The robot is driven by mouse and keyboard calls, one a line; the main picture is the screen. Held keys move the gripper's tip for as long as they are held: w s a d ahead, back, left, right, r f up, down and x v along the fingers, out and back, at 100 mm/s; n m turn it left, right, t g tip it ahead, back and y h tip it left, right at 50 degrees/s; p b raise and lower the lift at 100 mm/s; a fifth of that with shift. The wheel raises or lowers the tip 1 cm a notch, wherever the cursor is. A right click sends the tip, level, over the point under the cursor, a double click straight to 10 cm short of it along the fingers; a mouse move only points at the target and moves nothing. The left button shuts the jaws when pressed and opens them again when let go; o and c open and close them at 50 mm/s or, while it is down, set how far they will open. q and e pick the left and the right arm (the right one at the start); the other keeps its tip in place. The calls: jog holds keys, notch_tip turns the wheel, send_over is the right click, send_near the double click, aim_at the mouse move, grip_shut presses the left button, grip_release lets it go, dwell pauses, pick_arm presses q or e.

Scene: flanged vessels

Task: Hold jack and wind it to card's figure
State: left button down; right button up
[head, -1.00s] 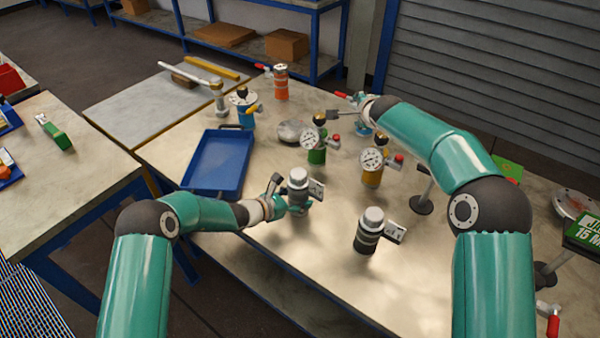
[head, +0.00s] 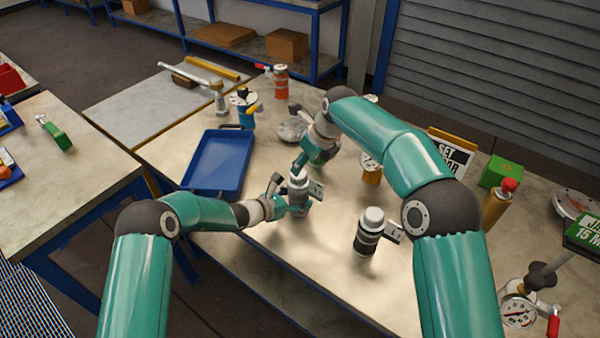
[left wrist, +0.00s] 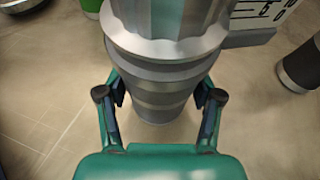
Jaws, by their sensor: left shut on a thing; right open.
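A grey jack (head: 299,186) with a ribbed top and a small scale plate (head: 316,190) stands upright on the bench. My left gripper (head: 292,207) is shut on its body from the left. In the left wrist view its fingers (left wrist: 158,110) sit on both sides of the grey jack body (left wrist: 165,75). My right gripper (head: 299,166) is open, just above the jack's top; its fingers are partly hidden. A darker jack (head: 368,235) with its own scale plate stands to the right. A green card (head: 584,232), cut off at the right edge, reads "15 M".
A blue tray (head: 218,186) lies left of the grey jack. A gauge on a yellow body (head: 371,172) stands behind my right arm. A "SET" card (head: 452,156), green box (head: 500,172) and yellow bottle (head: 497,205) stand at right.

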aim_at(299, 177)
jog(key=x, duration=0.6)
jog(key=shift+f, duration=0.2)
jog(key=c, duration=0.9)
jog(key=n, duration=0.2)
jog(key=n+g, duration=0.1)
jog(key=shift+w+n+y, duration=0.3)
jog(key=shift+n+y, duration=0.1)
jog(key=shift+s+n, duration=0.1)
jog(key=shift+n, duration=0.4)
jog(key=shift+d+g, duration=0.1)
jog(key=shift+g, duration=0.2)
jog(key=o, duration=0.9)
